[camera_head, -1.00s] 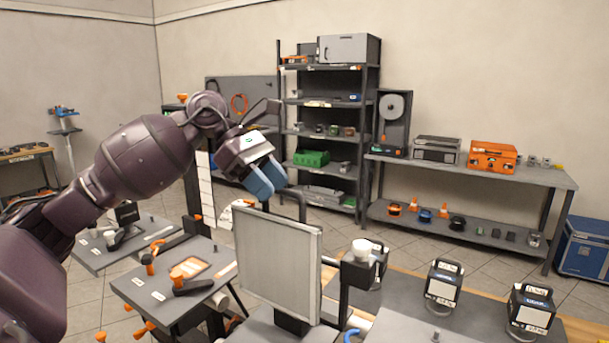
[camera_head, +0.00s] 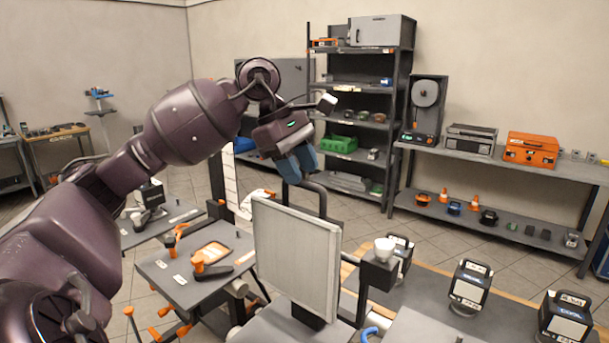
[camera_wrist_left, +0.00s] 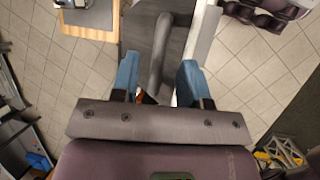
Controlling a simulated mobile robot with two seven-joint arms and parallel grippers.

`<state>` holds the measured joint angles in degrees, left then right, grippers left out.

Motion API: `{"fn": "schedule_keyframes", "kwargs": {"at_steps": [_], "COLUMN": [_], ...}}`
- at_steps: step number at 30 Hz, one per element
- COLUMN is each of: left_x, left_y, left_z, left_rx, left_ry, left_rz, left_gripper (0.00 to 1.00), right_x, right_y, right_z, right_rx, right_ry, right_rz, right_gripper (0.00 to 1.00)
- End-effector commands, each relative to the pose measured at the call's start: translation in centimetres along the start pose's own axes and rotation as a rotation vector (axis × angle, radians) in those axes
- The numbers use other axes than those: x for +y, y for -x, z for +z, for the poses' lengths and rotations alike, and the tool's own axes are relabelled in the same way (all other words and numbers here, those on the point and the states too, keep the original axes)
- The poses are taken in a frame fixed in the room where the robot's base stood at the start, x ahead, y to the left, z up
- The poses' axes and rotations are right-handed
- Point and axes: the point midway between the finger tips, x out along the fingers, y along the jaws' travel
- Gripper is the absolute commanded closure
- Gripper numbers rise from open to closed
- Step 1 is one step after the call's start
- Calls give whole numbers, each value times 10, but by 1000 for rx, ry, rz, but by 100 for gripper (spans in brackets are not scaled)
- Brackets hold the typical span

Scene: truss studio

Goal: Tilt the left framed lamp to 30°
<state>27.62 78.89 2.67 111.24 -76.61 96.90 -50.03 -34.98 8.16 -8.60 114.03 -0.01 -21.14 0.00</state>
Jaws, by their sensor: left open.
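A flat pale panel in a grey frame (camera_head: 297,258) stands almost upright at the centre of the head view; it looks like the left framed lamp. A dark curved tube (camera_head: 318,192) rises behind its top edge. My left gripper (camera_head: 297,165) is above the panel, blue fingers pointing down, open and empty. In the left wrist view the tube (camera_wrist_left: 160,55) runs between the two fingers of the left gripper (camera_wrist_left: 158,78), with a gap on both sides. The panel's pale edge (camera_wrist_left: 203,35) lies beside the right-hand finger. My right gripper is not in view.
A small white cup-like piece (camera_head: 385,245) sits on a dark post right of the panel. Black lamps (camera_head: 468,287) stand on the bench at right. A side table (camera_head: 190,262) with an orange-handled clamp stands left. Shelving (camera_head: 360,115) is farther back.

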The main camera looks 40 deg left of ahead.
Motion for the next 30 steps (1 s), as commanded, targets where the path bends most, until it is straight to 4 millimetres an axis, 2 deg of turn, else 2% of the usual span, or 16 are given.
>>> {"fn": "schedule_keyframes", "kwargs": {"at_steps": [6,17,25,30], "left_x": [0,0,0,0], "left_y": [-19,-23,-23,-22], "left_z": [0,0,0,0], "left_rx": [0,0,0,0], "left_ry": [1,1,0,0], "left_rz": [0,0,0,0], "left_gripper": [59,59,100,100], "right_x": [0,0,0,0], "right_y": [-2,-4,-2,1], "right_z": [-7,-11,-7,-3], "right_rx": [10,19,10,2], "right_ry": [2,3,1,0], "right_rz": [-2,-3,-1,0], "right_gripper": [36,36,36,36]}}
